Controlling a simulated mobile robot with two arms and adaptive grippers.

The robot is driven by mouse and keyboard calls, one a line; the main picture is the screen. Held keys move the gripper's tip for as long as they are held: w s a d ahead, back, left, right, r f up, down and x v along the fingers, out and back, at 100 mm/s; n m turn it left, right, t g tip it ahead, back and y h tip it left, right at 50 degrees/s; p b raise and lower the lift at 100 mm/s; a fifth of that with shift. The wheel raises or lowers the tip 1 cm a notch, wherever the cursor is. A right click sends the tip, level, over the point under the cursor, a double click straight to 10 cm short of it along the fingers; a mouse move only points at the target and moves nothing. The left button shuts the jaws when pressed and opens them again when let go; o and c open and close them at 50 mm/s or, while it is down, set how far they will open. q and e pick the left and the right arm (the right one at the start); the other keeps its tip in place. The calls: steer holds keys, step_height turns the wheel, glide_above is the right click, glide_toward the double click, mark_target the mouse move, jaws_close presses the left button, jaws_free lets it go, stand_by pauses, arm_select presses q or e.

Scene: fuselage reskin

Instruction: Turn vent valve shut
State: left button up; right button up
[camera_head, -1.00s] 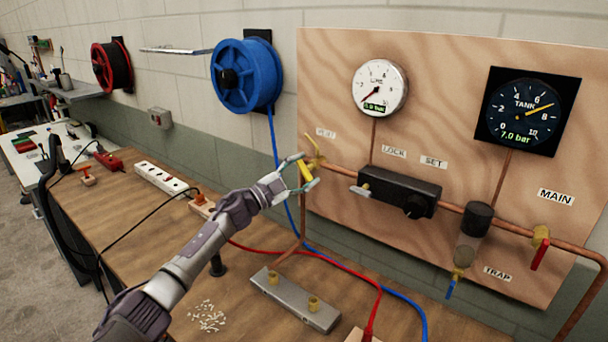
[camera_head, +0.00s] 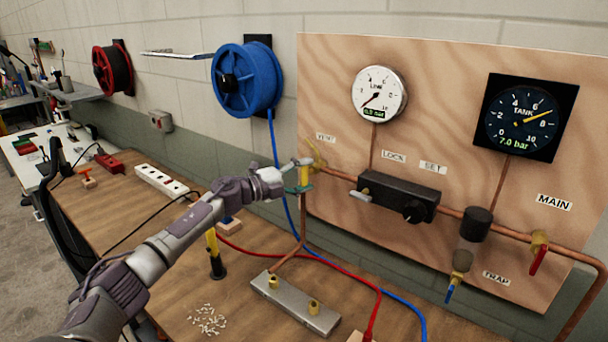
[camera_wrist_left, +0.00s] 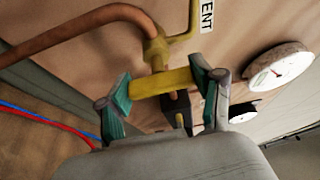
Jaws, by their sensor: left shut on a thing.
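The label (camera_wrist_left: 207,15) reads "ENT" in the wrist view. Its yellow handle (camera_head: 304,174) hangs about upright in the head view. In the wrist view the yellow handle (camera_wrist_left: 162,82) lies across between both teal fingertips. My left gripper (camera_head: 303,176) is shut on this handle, and the wrist view also shows the gripper (camera_wrist_left: 163,92). My right gripper is in neither view.
The plywood panel (camera_head: 450,80) carries a white gauge (camera_head: 379,94), a tank gauge (camera_head: 521,116) reading 7.0 bar, a black regulator (camera_head: 399,194) and a red-handled main valve (camera_head: 538,258). Below are a metal manifold (camera_head: 294,303) and red and blue hoses. A blue reel (camera_head: 248,78) hangs left.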

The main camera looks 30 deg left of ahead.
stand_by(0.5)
arm_select(q)
steer(key=o, duration=1.2)
steer(key=shift+c, duration=0.2)
steer(key=v, duration=1.2)
